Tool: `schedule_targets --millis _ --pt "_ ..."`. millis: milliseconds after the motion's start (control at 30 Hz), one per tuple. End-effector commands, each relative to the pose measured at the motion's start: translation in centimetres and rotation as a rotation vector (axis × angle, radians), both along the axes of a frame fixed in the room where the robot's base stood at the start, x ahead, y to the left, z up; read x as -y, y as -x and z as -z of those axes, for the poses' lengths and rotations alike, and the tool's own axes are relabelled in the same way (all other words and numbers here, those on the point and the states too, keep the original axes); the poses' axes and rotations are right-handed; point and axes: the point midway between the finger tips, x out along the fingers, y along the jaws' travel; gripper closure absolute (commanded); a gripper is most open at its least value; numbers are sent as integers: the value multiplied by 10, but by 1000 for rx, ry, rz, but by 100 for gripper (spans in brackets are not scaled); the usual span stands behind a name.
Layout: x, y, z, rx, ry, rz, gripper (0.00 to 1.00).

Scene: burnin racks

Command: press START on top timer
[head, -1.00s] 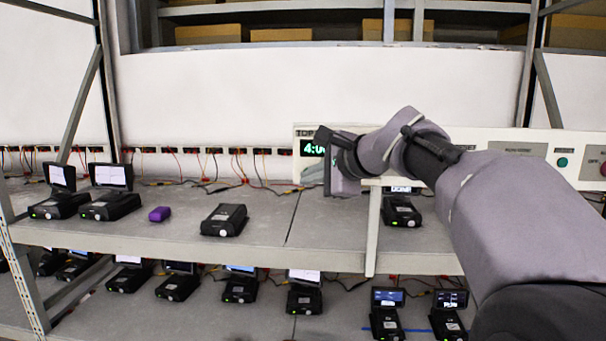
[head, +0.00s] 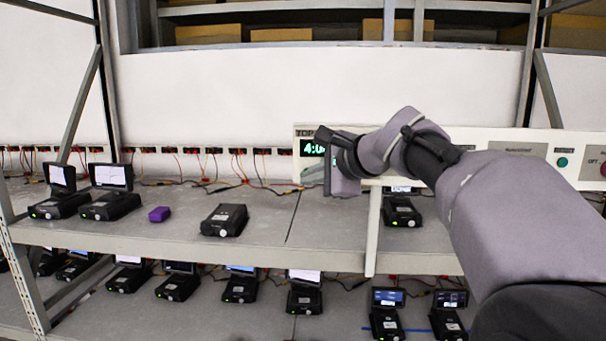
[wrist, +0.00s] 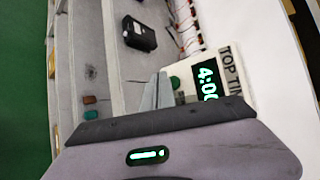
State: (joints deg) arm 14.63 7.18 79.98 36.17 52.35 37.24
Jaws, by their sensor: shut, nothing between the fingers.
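In the wrist view the display (wrist: 208,84) and "TOP TIM" lettering show, with a round green button (wrist: 176,83) beside the display. My gripper (head: 315,173) is in front of the panel's left end, just below the display, and hides part of it. In the wrist view its shut, empty fingers (wrist: 157,92) are right beside the green button. I cannot tell whether they touch it.
Black devices, one a closed unit (head: 224,220), stand on the upper shelf (head: 180,243) with a purple block (head: 159,214). More devices stand on the lower shelf. Another green button (head: 562,162) and a red one (head: 603,169) are at the panel's right. Wires run along the back.

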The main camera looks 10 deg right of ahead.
Motion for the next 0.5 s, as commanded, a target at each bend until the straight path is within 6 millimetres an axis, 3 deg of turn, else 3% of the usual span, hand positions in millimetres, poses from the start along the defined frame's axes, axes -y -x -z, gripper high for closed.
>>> schedule_targets --millis 500 --pt "3 -8 0 0 0 0 100"
